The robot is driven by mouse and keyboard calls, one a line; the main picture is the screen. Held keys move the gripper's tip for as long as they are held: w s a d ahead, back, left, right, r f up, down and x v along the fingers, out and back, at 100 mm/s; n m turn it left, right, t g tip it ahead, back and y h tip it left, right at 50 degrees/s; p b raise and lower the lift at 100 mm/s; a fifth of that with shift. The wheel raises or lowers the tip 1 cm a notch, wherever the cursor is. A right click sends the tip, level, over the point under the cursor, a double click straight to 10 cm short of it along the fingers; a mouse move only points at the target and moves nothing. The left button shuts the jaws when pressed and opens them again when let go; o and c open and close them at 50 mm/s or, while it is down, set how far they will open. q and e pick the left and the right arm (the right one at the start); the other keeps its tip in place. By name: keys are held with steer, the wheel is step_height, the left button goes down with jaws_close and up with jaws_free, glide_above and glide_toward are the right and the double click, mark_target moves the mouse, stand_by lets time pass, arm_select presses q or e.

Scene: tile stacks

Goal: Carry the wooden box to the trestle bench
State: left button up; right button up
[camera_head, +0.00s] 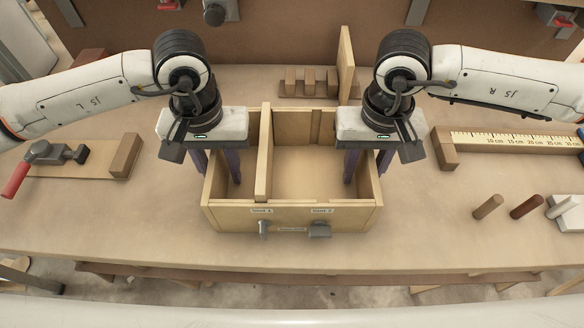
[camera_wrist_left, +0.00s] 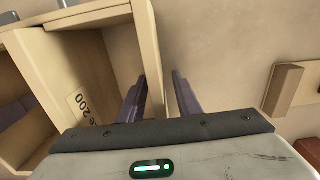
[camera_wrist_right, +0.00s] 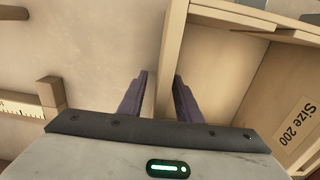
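The wooden box (camera_head: 345,218) stands on the workbench top, open at the top and split by an upright divider (camera_head: 264,160). Labels and two grey fittings are on its front. My left gripper (camera_head: 219,172) points down over the box's left wall. In the left wrist view its fingers (camera_wrist_left: 160,100) lie either side of the wall (camera_wrist_left: 149,50), with a gap visible. My right gripper (camera_head: 366,172) likewise straddles the right wall; in the right wrist view its fingers (camera_wrist_right: 158,98) stand apart around that wall (camera_wrist_right: 173,50), with a gap visible. I cannot identify a trestle bench.
A red-handled clamp (camera_head: 45,155) on a board lies left. A ruler (camera_head: 510,141), wooden pegs (camera_head: 488,207) and a grey-white piece (camera_head: 568,212) lie right. A slotted wooden rack (camera_head: 308,82) and upright board (camera_head: 346,62) stand behind the box. The bench in front is clear.

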arm_select(q)
steer(key=shift+f, duration=0.2)
arm_select(e)
steer(key=shift+f, duration=0.2)
arm_select(q)
jaws_close()
arm_select(e)
jaws_close()
arm_select(q)
steer(key=shift+w+r, duration=0.1)
arm_select(e)
steer(key=shift+w+r, duration=0.1)
stand_by(0.8)
